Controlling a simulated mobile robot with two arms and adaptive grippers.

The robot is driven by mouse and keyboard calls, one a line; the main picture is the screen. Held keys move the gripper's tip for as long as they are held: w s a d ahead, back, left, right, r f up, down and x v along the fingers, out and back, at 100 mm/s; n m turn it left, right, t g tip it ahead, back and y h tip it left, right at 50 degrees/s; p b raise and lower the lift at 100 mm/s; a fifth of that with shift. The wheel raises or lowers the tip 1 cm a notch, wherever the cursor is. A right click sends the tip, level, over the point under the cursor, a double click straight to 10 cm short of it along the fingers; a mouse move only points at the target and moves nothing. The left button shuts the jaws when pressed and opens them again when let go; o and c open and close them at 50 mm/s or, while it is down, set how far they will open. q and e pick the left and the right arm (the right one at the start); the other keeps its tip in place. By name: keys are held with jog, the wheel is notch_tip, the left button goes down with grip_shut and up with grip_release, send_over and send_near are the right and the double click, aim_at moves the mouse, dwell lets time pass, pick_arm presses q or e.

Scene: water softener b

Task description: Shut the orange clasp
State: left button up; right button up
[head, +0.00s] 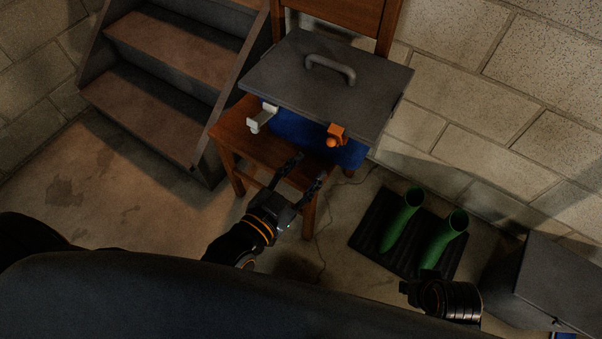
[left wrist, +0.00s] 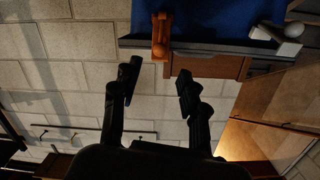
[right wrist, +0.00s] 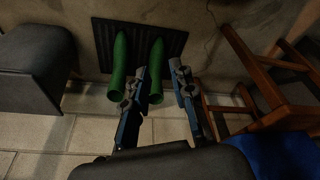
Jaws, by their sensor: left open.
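A blue box (head: 347,152) with a dark grey lid (head: 320,92) sits on a wooden chair. On its front, the orange clasp (head: 336,135) sticks out at the lid's edge, with a round knob at its end. It also shows in the left wrist view (left wrist: 161,34). A white clasp (head: 262,118) sticks out further left. My left gripper (head: 302,173) is open and empty, in front of the box and below the orange clasp, apart from it. In the left wrist view its fingertips (left wrist: 157,74) straddle the line to the clasp. My right gripper (right wrist: 160,69) is open and empty, away from the box.
Green boots (head: 402,220) stand on a black mat (head: 368,238) right of the chair (head: 225,130). A dark grey bin (head: 555,280) is at the far right. Wooden steps (head: 165,95) stand at the left. A block wall is behind. The floor before the steps is clear.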

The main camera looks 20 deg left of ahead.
pick_arm(q)
jog(key=shift+s+a+r, duration=0.1)
jog(key=shift+s+a, duration=0.15)
jog(key=shift+s, duration=0.4)
